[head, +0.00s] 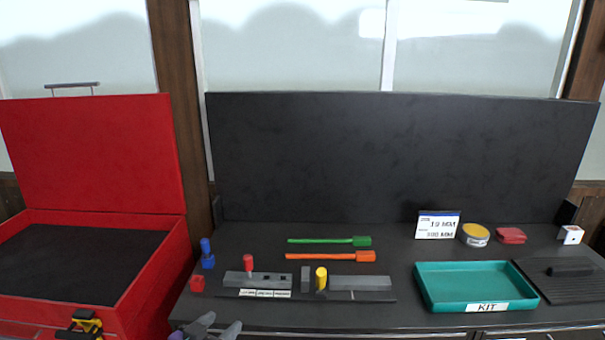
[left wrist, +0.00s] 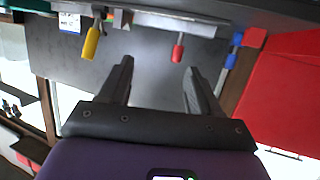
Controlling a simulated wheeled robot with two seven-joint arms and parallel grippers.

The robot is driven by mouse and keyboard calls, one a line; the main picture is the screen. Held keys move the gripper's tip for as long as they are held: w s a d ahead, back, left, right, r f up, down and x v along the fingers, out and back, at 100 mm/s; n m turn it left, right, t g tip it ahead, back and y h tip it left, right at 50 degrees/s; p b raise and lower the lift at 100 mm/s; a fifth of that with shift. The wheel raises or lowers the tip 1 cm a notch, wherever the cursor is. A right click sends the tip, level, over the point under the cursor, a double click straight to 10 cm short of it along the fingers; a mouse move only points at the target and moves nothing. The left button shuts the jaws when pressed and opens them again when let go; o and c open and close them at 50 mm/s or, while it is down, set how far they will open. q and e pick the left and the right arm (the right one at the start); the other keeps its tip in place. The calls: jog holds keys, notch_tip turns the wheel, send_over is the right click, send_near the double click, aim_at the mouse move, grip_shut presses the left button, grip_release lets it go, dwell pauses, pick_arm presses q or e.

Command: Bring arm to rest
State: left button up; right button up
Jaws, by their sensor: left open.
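My left gripper (head: 219,324) shows at the bottom edge of the head view, in front of the dark bench. Its two grey fingers are apart, with nothing between them. In the left wrist view the same gripper (left wrist: 158,72) has its fingers spread wide and empty. The red-handled piece (left wrist: 178,50) and the yellow-handled piece (left wrist: 92,42) lie beyond the fingertips, apart from them. Most of my left arm is out of the head view. My right gripper is not in view.
A red toolbox (head: 150,235) stands open at left. The bench holds a grey block row (head: 360,283), green tool (head: 325,240), orange tool (head: 325,256), blue piece (head: 207,255) and teal KIT tray (head: 430,300). A black panel (head: 400,155) stands behind.

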pick_arm(q)
jog(key=s+d+f+n+g, duration=0.2)
jog(key=f+g, duration=0.1)
jog(key=f, duration=0.9)
jog(key=s+d+f+n+g, duration=0.2)
jog(key=f+g, duration=0.1)
jog(key=f, duration=0.9)
jog(key=s+d+f+n+g, duration=0.1)
jog(key=s+d+f+g, duration=0.1)
jog(key=s+f, duration=0.5)
jog(key=s+d+f+n+g+y, duration=0.1)
jog(key=s+d+f+g, duration=0.1)
jog(key=s+f+g, duration=0.3)
jog(key=s+f, duration=0.3)
jog(key=s, duration=0.2)
jog(key=shift+d+n, duration=0.25)
jog(key=shift+n, duration=0.05)
